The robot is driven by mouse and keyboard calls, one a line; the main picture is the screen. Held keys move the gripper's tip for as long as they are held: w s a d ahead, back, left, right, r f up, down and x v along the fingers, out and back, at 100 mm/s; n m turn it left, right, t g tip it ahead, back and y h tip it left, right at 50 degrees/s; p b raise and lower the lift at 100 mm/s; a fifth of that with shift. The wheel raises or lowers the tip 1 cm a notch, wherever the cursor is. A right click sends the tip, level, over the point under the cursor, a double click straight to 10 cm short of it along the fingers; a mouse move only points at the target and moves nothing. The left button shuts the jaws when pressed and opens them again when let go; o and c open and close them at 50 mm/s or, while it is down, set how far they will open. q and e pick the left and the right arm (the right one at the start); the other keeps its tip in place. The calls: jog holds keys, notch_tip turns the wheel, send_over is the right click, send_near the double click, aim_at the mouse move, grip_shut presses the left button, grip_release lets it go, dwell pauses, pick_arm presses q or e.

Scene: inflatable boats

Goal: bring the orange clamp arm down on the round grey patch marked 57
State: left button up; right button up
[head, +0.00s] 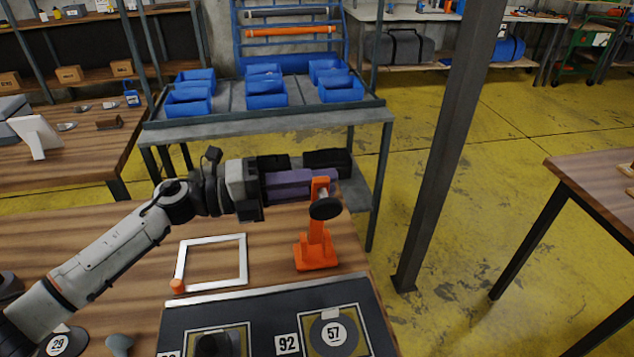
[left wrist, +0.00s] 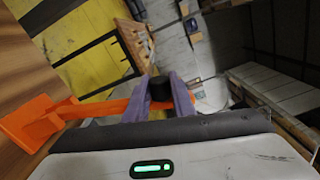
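The orange clamp (head: 316,238) stands on the wooden table with its arm raised upright. Its round black pad (head: 325,208) faces the head camera, above and apart from the patch. The round grey patch marked 57 (head: 318,330) lies in a square frame on the dark board at the bottom of the head view. My left gripper (head: 318,176) has its purple fingers at the top of the clamp arm. In the left wrist view the fingers (left wrist: 159,84) flank the black pad (left wrist: 160,92), with orange behind them; whether they grip is unclear. My right gripper is not in view.
A second dark round piece (head: 212,345) sits left of a label 92 (head: 287,343). A white square frame (head: 211,262) lies behind the board, with a small orange piece at its corner. A grey piece marked 29 (head: 60,344) lies at lower left. A dark post (head: 443,150) stands right of the table.

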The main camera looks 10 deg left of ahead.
aim_at(318, 218)
pick_arm(q)
grip_shut()
